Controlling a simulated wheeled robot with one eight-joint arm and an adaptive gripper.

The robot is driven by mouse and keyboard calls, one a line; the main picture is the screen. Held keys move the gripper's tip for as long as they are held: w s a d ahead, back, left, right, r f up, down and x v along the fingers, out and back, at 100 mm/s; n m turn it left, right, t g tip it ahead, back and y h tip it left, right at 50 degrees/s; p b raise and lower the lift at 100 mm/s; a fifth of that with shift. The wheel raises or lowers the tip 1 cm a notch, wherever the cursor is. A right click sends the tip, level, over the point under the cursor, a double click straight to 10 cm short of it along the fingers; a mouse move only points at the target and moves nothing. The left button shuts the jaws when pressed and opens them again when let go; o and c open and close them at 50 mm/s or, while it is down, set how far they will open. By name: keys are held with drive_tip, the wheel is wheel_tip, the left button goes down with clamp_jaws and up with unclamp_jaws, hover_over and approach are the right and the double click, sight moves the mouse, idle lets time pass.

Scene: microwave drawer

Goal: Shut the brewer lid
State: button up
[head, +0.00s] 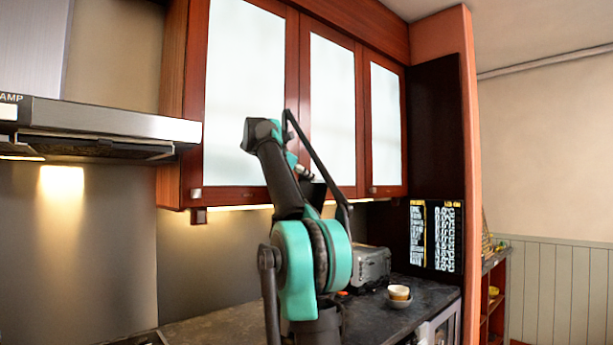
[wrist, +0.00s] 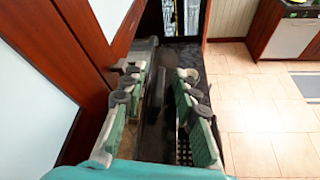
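A grey and black boxy appliance (head: 370,267), which looks like the brewer, stands on the dark counter behind my arm. Its left part is hidden, and I cannot make out how its lid stands. In the wrist view my gripper (wrist: 162,80) is open, its two green-backed fingers wide apart, pointing along the counter beside the upper cabinets. A dark, smooth shape (wrist: 153,100) shows between the fingers; I cannot tell whether it is part of the brewer or whether anything touches it. In the head view the fingers are mostly hidden by my arm.
Upper cabinets (head: 333,110) with frosted doors hang over the counter (head: 215,328), close to my gripper's left side in the wrist view. A range hood (head: 105,125) is at left. Tiled floor (wrist: 250,90) is open at right.

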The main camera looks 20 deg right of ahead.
drive_tip(key=shift+c, duration=0.6)
clamp_jaws()
drive_tip(key=shift+s, duration=0.1)
drive_tip(key=shift+s+d+f, duration=0.25)
drive_tip(key=shift+s+f, duration=0.1)
drive_tip(key=shift+s, duration=0.3)
drive_tip(key=s+d+f+m+t, duration=0.3)
drive_tip(key=s+f+m, duration=0.1)
drive_tip(key=s+f, duration=0.45)
drive_tip(key=s+d+f+m+t, duration=0.1)
drive_tip(key=s+f+m, duration=0.1)
drive_tip(key=f, duration=0.5)
drive_tip(key=s+f+m+t, duration=0.1)
drive_tip(key=s+f+m, duration=0.1)
drive_tip(key=f, duration=0.5)
drive_tip(key=shift+s+d+f+m+t+h, duration=0.3)
drive_tip(key=shift+d+f+m+h, duration=0.1)
drive_tip(key=shift+m, duration=0.5)
drive_tip(key=shift+f, duration=0.1)
